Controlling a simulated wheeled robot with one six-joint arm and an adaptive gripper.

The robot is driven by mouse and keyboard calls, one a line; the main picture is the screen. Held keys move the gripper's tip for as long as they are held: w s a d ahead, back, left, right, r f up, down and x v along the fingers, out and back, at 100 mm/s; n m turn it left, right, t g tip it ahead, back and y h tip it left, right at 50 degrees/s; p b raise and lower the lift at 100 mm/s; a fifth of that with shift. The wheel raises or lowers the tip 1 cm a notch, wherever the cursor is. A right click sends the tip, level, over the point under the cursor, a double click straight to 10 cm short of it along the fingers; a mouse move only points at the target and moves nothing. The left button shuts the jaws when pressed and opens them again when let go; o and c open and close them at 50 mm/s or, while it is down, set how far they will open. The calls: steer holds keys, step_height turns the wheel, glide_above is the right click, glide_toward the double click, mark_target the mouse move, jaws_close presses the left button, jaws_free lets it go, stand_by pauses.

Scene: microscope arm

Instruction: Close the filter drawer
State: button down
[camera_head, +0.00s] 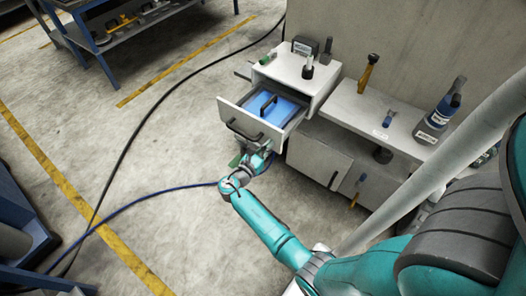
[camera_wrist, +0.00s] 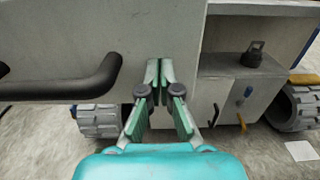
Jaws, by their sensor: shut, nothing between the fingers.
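The drawer front carries a black handle (camera_head: 243,131); this handle (camera_wrist: 70,82) shows large at the left in the wrist view. My gripper (camera_wrist: 160,68) is shut and empty, its fingertips at the grey drawer front (camera_wrist: 140,30), to the right of the handle. I cannot tell if they touch it. In the head view my arm hides part of the gripper below the drawer's right front corner.
A grey shelf (camera_head: 350,111) right of the cabinet holds a hammer, a small blue-handled tool and a dark bottle (camera_head: 438,115). A lower cabinet (camera_head: 318,160) stands beneath. Wheels (camera_wrist: 97,118) show under the unit. Cables (camera_head: 130,150) cross the open floor at left.

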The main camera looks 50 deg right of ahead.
mark_target(297, 117)
steer(key=d, duration=2.2)
steer(key=shift+w, duration=0.4)
steer(key=shift+d, duration=0.1)
steer(key=shift+r, duration=0.15)
